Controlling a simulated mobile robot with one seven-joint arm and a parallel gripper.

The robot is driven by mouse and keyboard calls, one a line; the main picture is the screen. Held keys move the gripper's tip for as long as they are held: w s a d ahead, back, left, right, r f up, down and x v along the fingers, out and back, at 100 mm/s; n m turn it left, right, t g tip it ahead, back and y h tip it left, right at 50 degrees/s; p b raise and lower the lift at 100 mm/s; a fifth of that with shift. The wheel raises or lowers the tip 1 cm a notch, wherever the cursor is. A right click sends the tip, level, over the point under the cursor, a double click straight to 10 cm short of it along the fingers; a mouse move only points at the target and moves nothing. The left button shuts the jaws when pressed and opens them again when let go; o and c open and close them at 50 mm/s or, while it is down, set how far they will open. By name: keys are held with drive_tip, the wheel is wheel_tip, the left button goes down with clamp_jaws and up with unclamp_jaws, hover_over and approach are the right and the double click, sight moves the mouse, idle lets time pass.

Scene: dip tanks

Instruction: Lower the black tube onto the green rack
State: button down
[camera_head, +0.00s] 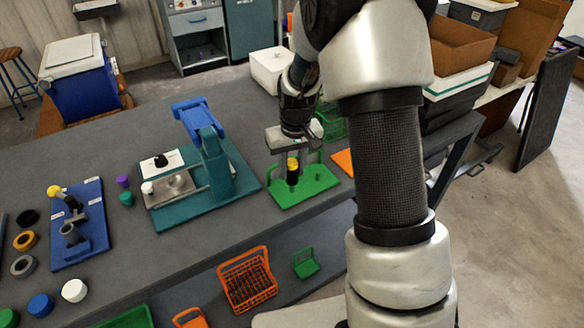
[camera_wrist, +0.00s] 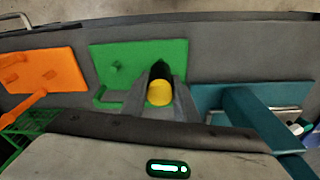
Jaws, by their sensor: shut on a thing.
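The black tube (camera_head: 292,177) has a yellow top and is upright below my gripper (camera_head: 291,155). My gripper is shut on the tube near its yellow end. The green rack (camera_head: 318,192) is a flat plate with upright posts, and the tube is over its left part. I cannot tell whether the tube's lower end touches the plate. In the wrist view, the tube's yellow end (camera_wrist: 160,93) sits between the two grey fingers, with the green rack (camera_wrist: 115,55) behind.
A teal fixture (camera_head: 212,175) with a blue top part stands left of the rack. An orange plate (camera_head: 343,160) lies to the right, partly behind my arm. A blue board (camera_head: 88,235) and several coloured rings and caps are at the left. Orange baskets (camera_head: 247,278) are on a lower shelf.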

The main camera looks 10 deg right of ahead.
sight(292, 162)
drive_tip(key=shift+f+b, duration=1.45)
drive_tip(key=shift+f, duration=0.4)
idle(0.7)
idle(0.4)
drive_tip(key=c, duration=0.8)
unclamp_jaws()
drive_tip(key=shift+r+p, duration=2.7)
drive_tip(key=shift+r, duration=1.3)
